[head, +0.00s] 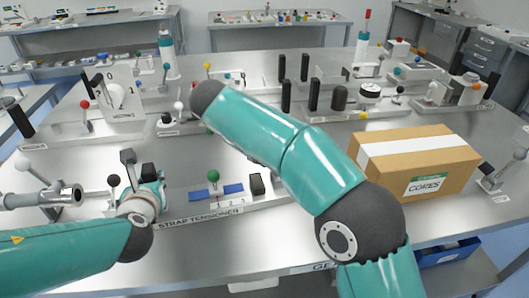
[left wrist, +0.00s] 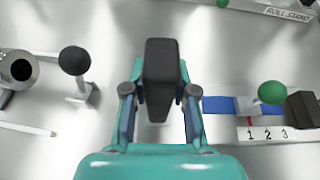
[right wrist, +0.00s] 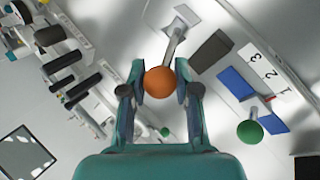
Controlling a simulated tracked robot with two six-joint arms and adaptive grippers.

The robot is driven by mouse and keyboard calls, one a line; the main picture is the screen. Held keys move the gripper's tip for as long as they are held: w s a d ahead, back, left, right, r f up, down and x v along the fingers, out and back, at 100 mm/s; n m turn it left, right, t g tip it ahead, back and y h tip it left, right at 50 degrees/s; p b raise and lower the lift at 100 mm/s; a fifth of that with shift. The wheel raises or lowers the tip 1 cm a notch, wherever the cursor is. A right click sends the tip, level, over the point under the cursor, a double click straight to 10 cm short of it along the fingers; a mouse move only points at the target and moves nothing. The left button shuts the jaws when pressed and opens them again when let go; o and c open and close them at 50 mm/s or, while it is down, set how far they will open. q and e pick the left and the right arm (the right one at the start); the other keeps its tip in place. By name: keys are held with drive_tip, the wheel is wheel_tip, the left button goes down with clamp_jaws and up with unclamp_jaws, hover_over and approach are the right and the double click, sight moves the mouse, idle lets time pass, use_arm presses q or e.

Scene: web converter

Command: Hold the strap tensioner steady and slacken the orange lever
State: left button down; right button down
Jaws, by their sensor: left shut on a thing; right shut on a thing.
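The strap tensioner's pale base (head: 225,207) lies at the front of the table and carries its name label. Blue strap (head: 233,189), a green ball knob (head: 214,175) and a black block (head: 257,184) sit on it. My left gripper (head: 150,178) is at its left end. In the left wrist view my left gripper (left wrist: 160,108) is shut on an upright black grip (left wrist: 162,70). In the right wrist view my right gripper (right wrist: 160,95) is shut on the orange ball (right wrist: 160,82) of the lever (right wrist: 174,45). My right arm hides this lever in the head view.
A black ball knob (head: 114,180) and a grey tube (head: 45,198) stand left of my left gripper. A cardboard box (head: 415,162) marked CORES sits at the right. Black posts (head: 314,94) and other fixtures fill the table behind.

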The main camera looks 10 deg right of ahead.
use_arm(q)
drive_tip(key=shift+s+f, duration=0.15)
drive_tip(key=shift+f, duration=0.5)
use_arm(e)
drive_tip(key=c, duration=0.8)
unclamp_jaws()
drive_tip(key=shift+a+f, duration=0.1)
drive_tip(key=shift+f, duration=0.1)
drive_tip(key=shift+r, duration=0.15)
drive_tip(key=v, duration=0.7)
drive_tip(key=shift+s+a+r, duration=0.1)
drive_tip(key=shift+s+r, duration=0.05)
drive_tip(key=shift+s, duration=0.05)
use_arm(q)
drive_tip(key=shift+r, duration=0.35)
use_arm(e)
drive_tip(key=shift+w, duration=0.1)
use_arm(q)
drive_tip(key=c, duration=1.2)
unclamp_jaws()
drive_tip(key=o, duration=0.4)
drive_tip(key=shift+w+r, duration=0.1)
drive_tip(key=shift+w, duration=0.1)
drive_tip(key=shift+c, duration=0.2)
drive_tip(key=shift+r, duration=0.15)
